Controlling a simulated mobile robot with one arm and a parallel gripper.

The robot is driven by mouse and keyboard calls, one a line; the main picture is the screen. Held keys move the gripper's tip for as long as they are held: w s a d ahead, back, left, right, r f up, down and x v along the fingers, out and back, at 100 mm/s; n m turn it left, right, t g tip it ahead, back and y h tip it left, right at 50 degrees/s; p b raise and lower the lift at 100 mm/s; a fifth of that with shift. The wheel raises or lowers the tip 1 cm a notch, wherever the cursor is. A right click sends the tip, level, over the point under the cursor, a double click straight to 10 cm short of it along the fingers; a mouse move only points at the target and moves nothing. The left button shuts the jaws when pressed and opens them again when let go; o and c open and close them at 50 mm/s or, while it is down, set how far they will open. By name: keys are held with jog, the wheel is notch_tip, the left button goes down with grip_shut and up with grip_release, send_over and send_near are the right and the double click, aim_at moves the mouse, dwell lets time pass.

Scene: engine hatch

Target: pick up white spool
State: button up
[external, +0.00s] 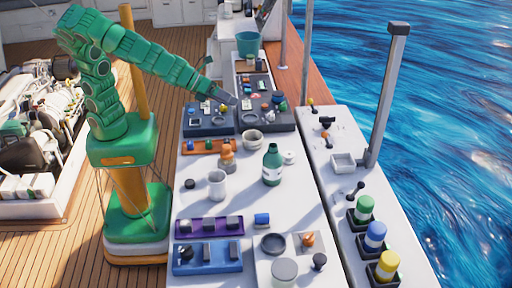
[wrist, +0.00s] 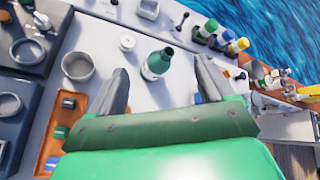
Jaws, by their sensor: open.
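A small white round item that looks like the white spool (external: 289,157) stands on the white bench top, just right of the green bottle (external: 272,165). In the wrist view the white spool (wrist: 127,43) lies beyond my left finger, left of the green bottle (wrist: 156,64). My gripper (external: 229,98) is raised over the dark trays at the far part of the bench, well apart from the spool. In the wrist view my gripper (wrist: 162,70) is open, with nothing held between its two grey fingers.
A grey bowl (external: 252,140) stands near the spool, and a white mug (external: 217,184) is further left. An orange tray (external: 199,147), a purple tray (external: 209,225) and a blue tray (external: 208,257) line the left edge. A tall grey post (external: 386,95) rises at right.

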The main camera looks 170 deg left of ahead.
jog(key=s+a+f+m+t+y, duration=0.1)
jog(key=s+a+f+m, duration=0.1)
jog(key=a+m, duration=0.35)
jog(key=s+a+f+m+y, duration=0.1)
jog(key=s+a+f+m, duration=0.15)
jog(key=a, duration=0.65)
send_near(286, 154)
jog(key=shift+a+f+m, duration=0.15)
jog(key=shift+a+f, duration=0.05)
jog(key=shift+a, duration=0.4)
jog(key=shift+a+f+m, duration=0.15)
jog(key=shift+a+f, duration=0.1)
jog(key=shift+a, duration=0.3)
jog(key=shift+f+x, duration=0.2)
jog(key=shift+x, duration=3.55)
jog(key=shift+w+f, duration=0.1)
jog(key=shift+w, duration=0.1)
jog(key=shift+c, duration=0.5)
jog(key=c, duration=1)
jog(key=shift+c, duration=0.2)
